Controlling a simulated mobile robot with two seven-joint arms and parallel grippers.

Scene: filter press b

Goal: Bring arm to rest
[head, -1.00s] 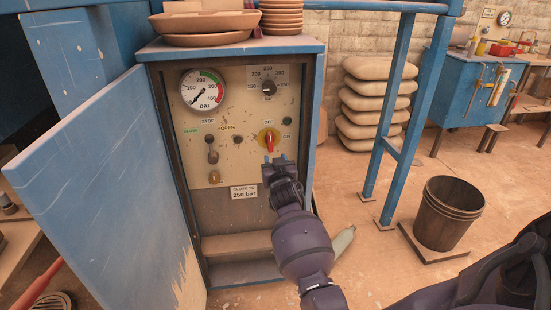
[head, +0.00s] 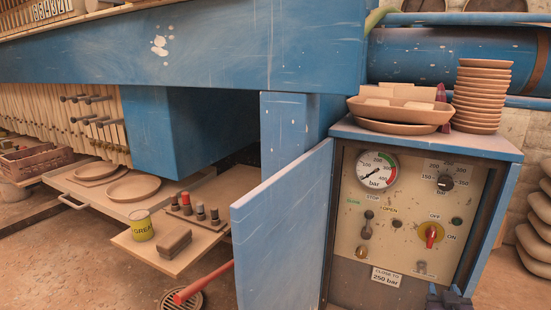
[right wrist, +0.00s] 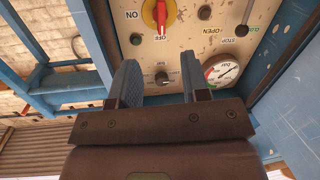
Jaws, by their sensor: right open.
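The control cabinet's panel (head: 408,210) fills the right of the head view. Its red switch (head: 432,235) on a yellow disc stands upright, toward the OFF label; the switch also shows in the right wrist view (right wrist: 160,14). My right gripper (head: 447,294) shows only in part at the bottom edge of the head view, low in front of the cabinet. In the right wrist view my right gripper (right wrist: 161,75) is open, with nothing between its fingers. The panel appears beyond them, upside down. My left gripper is not in view.
The blue cabinet door (head: 284,235) stands open left of the panel. Bowls (head: 400,112) and stacked dishes (head: 482,95) sit on the cabinet. A low shelf (head: 160,262) holds a grease can (head: 142,226). A blue beam (head: 200,50) spans above.

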